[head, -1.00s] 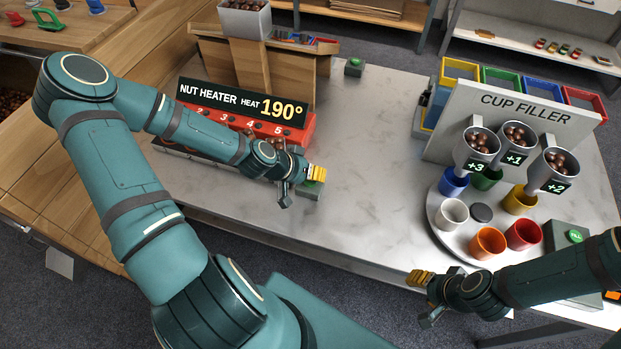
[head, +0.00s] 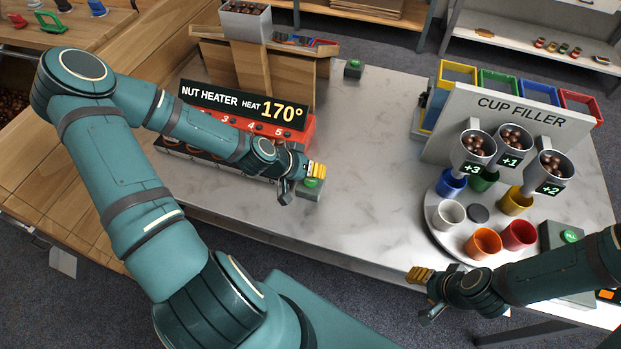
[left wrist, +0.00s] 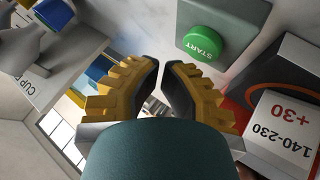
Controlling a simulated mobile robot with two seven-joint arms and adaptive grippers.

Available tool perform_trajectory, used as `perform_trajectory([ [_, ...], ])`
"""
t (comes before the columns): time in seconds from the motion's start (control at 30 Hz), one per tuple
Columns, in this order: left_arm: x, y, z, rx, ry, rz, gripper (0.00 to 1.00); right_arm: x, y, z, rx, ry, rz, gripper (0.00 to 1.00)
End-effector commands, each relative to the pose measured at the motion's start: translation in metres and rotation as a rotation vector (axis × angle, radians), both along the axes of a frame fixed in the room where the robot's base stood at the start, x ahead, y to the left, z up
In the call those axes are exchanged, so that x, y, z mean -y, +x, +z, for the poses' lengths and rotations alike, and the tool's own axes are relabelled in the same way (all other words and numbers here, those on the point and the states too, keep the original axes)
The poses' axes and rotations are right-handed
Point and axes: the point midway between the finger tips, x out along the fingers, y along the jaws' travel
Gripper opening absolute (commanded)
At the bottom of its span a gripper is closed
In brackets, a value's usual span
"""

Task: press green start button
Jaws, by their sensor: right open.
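The green start button (head: 311,183) sits on a small grey box at the front right end of the nut heater (head: 243,104). In the left wrist view the green button (left wrist: 203,42) reads START. My left gripper (head: 318,171) is close beside the button and overlaps its box in the head view. In the left wrist view its yellow-backed fingertips (left wrist: 163,64) are close together with a narrow gap, nothing between them, and the button lies past them to the right. I cannot tell whether they touch the box. My right gripper (head: 420,293) is open and empty by the table's front edge.
The heater sign reads 170°. Another green button (head: 353,67) stands at the table's back, and one (head: 570,236) by the cup filler (head: 520,108). Coloured cups stand on a round tray (head: 436,222). The table's middle (head: 380,150) is clear.

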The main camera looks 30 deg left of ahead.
Motion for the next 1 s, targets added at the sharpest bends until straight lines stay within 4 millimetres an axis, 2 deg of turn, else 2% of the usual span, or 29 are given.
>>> perform_trajectory([
  [0.1, 0.000, 0.000, 0.015, 0.001, 0.001, -0.001, 0.00, 0.000, 0.000, 0.013, 0.000, 0.000, 0.000, 0.47],
  [0.43, 0.000, 0.000, 0.044, 0.001, 0.001, -0.001, 0.00, 0.000, 0.000, 0.038, 0.000, 0.000, 0.000, 0.47],
  [1.0, 0.000, 0.000, 0.045, 0.000, 0.001, -0.001, 0.00, 0.000, 0.000, 0.039, 0.000, 0.000, 0.000, 0.47],
])
